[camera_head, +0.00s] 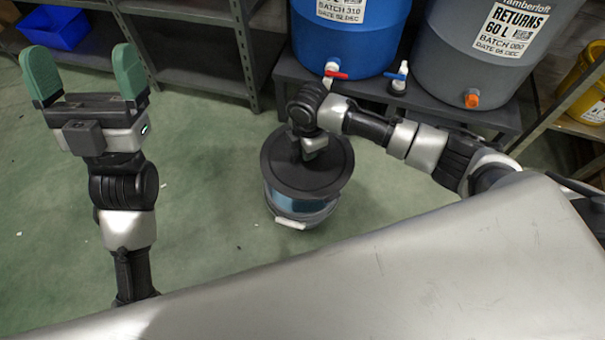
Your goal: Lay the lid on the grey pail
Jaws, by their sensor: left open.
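The dark round lid (328,172) is over the grey pail (302,207), which stands on the floor and shows a blue band below the lid. The lid covers the pail's mouth, and I cannot tell whether it rests on the rim or is held just above it. My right gripper (309,158) points down at the middle of the lid. Its fingertips are hidden, so its hold on the lid is unclear. My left gripper (84,75) is raised at the left, with its green fingers wide apart and nothing between them, well away from the pail.
A blue barrel (352,40) and a grey barrel (480,55) with taps stand on a low dark bench (450,108) behind the pail. Grey shelving (200,55) holds a blue bin (55,28). A yellow bucket (585,90) is at right. Green floor (205,190) left of the pail is clear.

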